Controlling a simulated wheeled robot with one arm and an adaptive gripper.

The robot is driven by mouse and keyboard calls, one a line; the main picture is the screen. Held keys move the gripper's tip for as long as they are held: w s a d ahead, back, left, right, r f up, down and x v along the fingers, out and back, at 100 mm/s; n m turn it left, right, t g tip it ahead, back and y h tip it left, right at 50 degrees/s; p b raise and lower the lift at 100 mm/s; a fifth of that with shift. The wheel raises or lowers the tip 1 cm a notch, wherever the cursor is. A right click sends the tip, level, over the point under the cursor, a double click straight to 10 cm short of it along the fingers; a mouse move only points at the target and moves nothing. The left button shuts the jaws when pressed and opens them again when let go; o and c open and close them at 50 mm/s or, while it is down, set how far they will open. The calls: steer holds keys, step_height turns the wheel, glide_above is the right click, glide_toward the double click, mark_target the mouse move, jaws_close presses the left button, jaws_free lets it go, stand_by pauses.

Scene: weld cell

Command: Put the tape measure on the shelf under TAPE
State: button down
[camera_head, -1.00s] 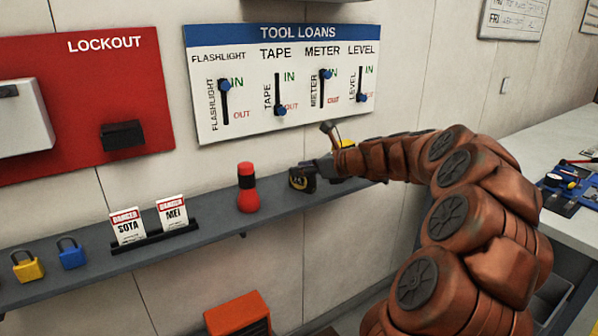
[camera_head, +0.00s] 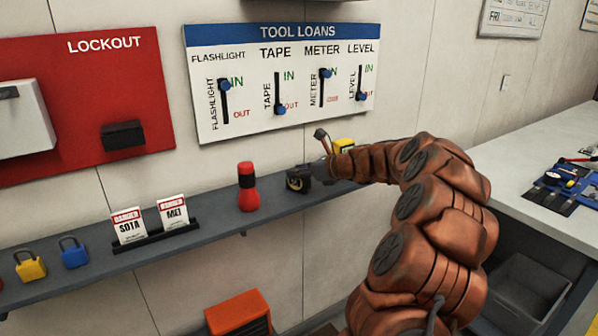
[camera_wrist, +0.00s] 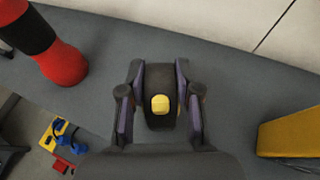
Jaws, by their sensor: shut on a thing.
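The black tape measure (camera_head: 298,179) with a yellow face is on the grey shelf (camera_head: 272,207), below the TAPE column of the TOOL LOANS board (camera_head: 283,80). My gripper (camera_wrist: 159,98) is shut on it, one finger on each side, as the wrist view shows; the tape measure's yellow button (camera_wrist: 159,104) faces the camera. The tape measure appears to be at shelf height, but I cannot tell whether it touches the surface. On the board, the TAPE slider (camera_head: 280,110) is down at OUT.
A red and black flashlight (camera_head: 248,188) stands left of the tape measure. A yellow object (camera_head: 345,145) is to the right, partly behind my arm. A workbench (camera_head: 545,195) is at right.

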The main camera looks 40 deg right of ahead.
steer(key=shift+f, duration=0.15)
steer(key=c, duration=0.8)
jaws_free()
